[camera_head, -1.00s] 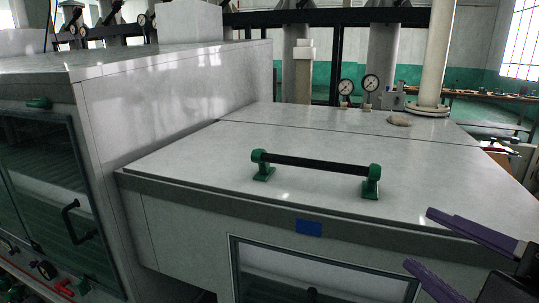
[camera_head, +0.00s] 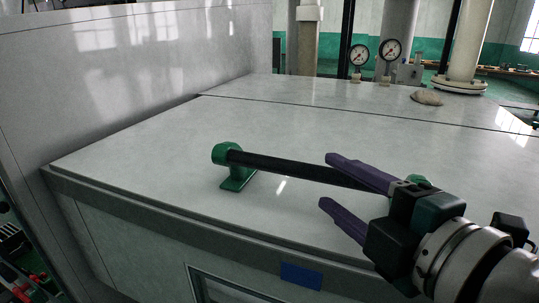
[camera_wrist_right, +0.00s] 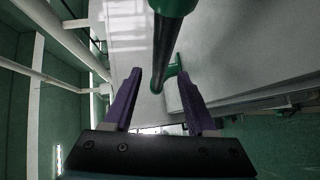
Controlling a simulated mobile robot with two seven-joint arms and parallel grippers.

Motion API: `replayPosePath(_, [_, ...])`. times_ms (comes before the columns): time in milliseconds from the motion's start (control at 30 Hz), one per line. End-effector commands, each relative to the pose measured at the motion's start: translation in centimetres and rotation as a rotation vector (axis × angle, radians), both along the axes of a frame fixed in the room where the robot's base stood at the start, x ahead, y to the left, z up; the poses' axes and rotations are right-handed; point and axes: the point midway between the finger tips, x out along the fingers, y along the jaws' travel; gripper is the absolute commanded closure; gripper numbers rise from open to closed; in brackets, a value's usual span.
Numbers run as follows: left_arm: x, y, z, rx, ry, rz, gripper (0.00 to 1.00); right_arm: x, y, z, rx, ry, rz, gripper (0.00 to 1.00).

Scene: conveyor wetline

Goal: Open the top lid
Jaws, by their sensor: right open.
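The top lid (camera_head: 150,150) is a pale grey metal panel lying flat and closed on the machine. Its handle (camera_head: 280,167) is a black bar between two green brackets; the right bracket is mostly hidden behind my right gripper. My right gripper (camera_head: 328,182) has purple fingers, is open and reaches in from the right at the right half of the handle. In the right wrist view the handle bar (camera_wrist_right: 165,50) runs between and beyond the open fingers (camera_wrist_right: 160,90). I cannot tell whether the fingers touch it. My left gripper is not in view.
A taller grey cabinet wall (camera_head: 150,60) rises along the left side of the lid. Behind are two pressure gauges (camera_head: 375,53), a flanged pipe (camera_head: 465,50) and a small pale lump (camera_head: 427,97) on the rear panel. A blue label (camera_head: 301,275) is on the front face.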

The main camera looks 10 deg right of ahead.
Motion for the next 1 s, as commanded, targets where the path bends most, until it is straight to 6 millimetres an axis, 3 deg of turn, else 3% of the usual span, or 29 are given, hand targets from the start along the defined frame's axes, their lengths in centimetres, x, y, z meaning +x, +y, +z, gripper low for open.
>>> replayPosePath(100, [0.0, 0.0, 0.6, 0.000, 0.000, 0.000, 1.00, 2.1, 0.4, 0.0, 0.000, -0.003, -0.001, 0.43])
replayPosePath(300, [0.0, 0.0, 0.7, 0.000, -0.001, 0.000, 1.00, 4.1, 0.8, -0.5, 0.001, -0.001, -0.001, 0.43])
replayPosePath(667, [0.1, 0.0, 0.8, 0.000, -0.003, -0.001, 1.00, 4.6, 0.9, -0.7, 0.000, 0.000, 0.000, 0.43])
replayPosePath(1000, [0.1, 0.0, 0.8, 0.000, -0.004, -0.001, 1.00, 4.6, 0.9, -0.7, 0.001, 0.000, -0.001, 0.79])
